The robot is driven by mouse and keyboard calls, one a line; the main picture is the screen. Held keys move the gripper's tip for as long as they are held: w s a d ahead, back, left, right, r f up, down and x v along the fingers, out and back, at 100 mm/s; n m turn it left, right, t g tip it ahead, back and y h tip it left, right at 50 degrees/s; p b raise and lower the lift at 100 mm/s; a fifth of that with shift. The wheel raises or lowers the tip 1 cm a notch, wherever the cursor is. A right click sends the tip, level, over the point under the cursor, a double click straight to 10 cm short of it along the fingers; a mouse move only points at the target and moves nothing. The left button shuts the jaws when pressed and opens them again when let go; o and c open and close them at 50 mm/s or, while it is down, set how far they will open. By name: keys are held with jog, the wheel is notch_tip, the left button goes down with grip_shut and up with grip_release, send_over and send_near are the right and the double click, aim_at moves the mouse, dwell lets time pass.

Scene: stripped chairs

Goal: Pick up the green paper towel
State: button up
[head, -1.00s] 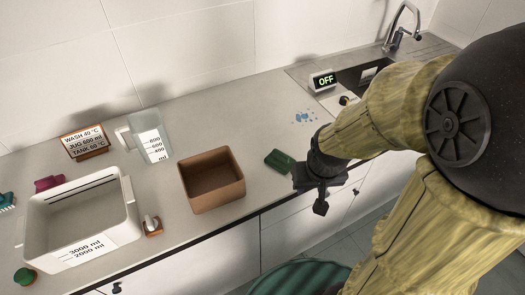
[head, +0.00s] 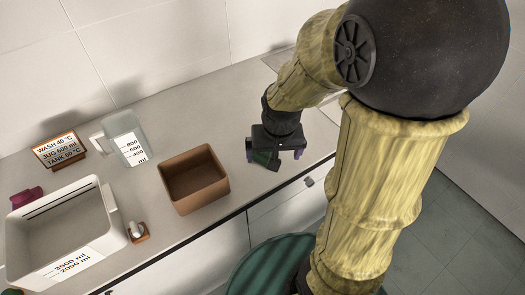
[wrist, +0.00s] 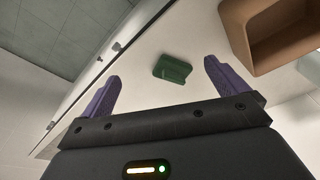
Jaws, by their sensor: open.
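The green paper towel (wrist: 172,68) is a small dark green folded block lying on the grey counter. In the wrist view it lies ahead of my gripper (wrist: 162,72), between the lines of its two purple fingers and nearer the right one. The fingers are wide apart with nothing held. I cannot tell the exact height of the fingers above the counter.
An open brown box (head: 194,180) stands just left of my gripper. Farther left are a measuring jug (head: 125,138), a white tank (head: 62,225), a small sign (head: 60,150) and a maroon item (head: 27,197). The counter's front edge is close to the towel.

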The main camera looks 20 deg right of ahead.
jog(key=w+r+m+g+p, duration=0.2)
jog(key=w+r+m+p, duration=0.2)
jog(key=w+m, duration=0.4)
jog(key=w+r, duration=0.1)
jog(key=w, duration=0.2)
jog(key=shift+w+r+p, duration=0.2)
jog(key=shift+p, duration=0.1)
notch_tip(320, 180, down, 12)
jog(key=p, duration=0.2)
jog(key=shift+f+p, duration=0.15)
jog(key=shift+p, duration=0.15)
jog(key=f+p, duration=0.2)
jog(key=f, duration=0.2)
jog(key=shift+s+f, duration=0.1)
jog(key=shift+s, duration=0.1)
jog(key=shift+d+f, duration=0.1)
jog(key=shift+f, duration=0.35)
